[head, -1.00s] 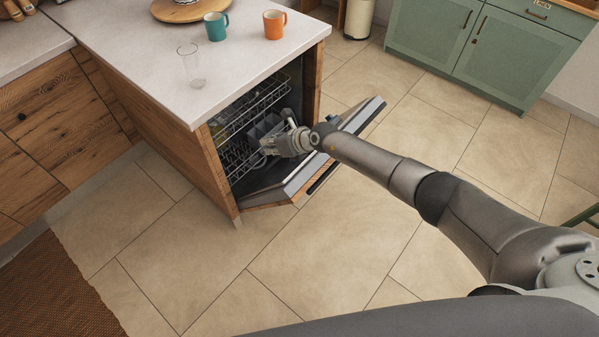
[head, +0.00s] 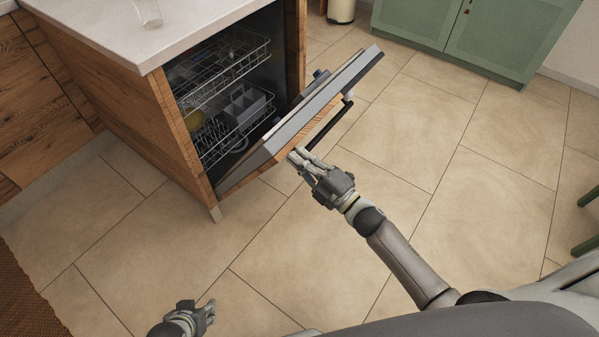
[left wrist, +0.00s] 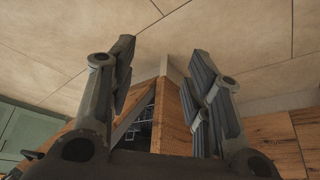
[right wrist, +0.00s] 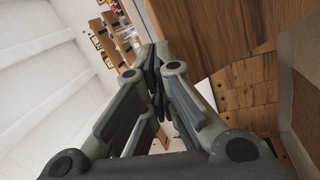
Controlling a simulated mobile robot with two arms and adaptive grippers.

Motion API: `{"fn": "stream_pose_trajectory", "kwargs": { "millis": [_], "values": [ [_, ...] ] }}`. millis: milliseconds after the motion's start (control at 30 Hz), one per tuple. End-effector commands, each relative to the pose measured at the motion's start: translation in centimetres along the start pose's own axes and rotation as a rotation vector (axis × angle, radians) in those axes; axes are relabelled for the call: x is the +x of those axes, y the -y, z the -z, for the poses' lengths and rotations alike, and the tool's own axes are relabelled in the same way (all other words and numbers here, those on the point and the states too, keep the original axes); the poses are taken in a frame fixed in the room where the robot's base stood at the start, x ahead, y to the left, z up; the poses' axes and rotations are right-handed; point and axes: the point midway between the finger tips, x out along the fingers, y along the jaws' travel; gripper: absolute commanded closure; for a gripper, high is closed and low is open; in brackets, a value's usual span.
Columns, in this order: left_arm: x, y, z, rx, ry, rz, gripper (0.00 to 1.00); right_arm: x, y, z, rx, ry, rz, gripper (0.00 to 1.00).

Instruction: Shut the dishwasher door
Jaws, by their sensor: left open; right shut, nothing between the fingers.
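The dishwasher door (head: 318,108) stands partly open, tilted up from its bottom edge, with a wood front and a black bar handle (head: 331,125). My right gripper (head: 298,158) is shut and empty at the near edge of the door's outer side; I cannot tell if it touches. In the right wrist view its fingers (right wrist: 154,62) are together beside a wood panel (right wrist: 198,25). My left gripper (head: 211,309) is open and empty, low over the floor, apart from the door. The left wrist view shows the dishwasher opening (left wrist: 138,131) between its fingers (left wrist: 160,62).
The dishwasher holds an upper rack (head: 222,65) and a lower rack (head: 222,135) with a grey cutlery basket (head: 246,104); both seem inside. A glass (head: 148,12) stands on the white counter (head: 100,25). The tiled floor (head: 440,170) before the door is clear.

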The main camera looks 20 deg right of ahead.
Motion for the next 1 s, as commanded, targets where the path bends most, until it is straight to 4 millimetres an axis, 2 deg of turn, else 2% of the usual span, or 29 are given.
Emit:
{"fn": "stream_pose_trajectory", "kwargs": {
  "millis": [33, 300, 433, 600, 767, 867, 1000],
  "values": [
    [1.1, 0.0, 0.1, -0.001, -0.019, 0.001, 0.54, -1.0, 2.2, -0.8, -0.01, -0.016, -0.022, 1.0],
    [0.0, 0.1, 2.0, -0.003, -0.108, 0.005, 0.54, -5.9, 6.2, -3.4, -0.083, -0.11, -0.201, 1.0],
    [-1.2, 0.1, 2.4, -0.004, -0.146, 0.007, 0.54, -8.4, 7.5, -4.4, -0.124, -0.143, -0.289, 1.0],
    [-2.8, 0.1, 2.6, -0.005, -0.177, 0.009, 0.54, -10.5, 7.9, -5.2, -0.165, -0.167, -0.369, 1.0],
    [-3.6, 0.1, 2.7, -0.005, -0.184, 0.01, 0.54, -11.0, 7.6, -5.3, -0.177, -0.173, -0.396, 1.0],
    [-3.7, 0.2, 2.6, -0.006, -0.176, 0.01, 0.54, -10.2, 7.1, -5.0, -0.178, -0.175, -0.399, 1.0],
    [-3.7, 0.2, 2.2, -0.006, -0.154, 0.011, 0.54, -8.0, 6.2, -4.5, -0.178, -0.175, -0.399, 1.0]
  ]
}}
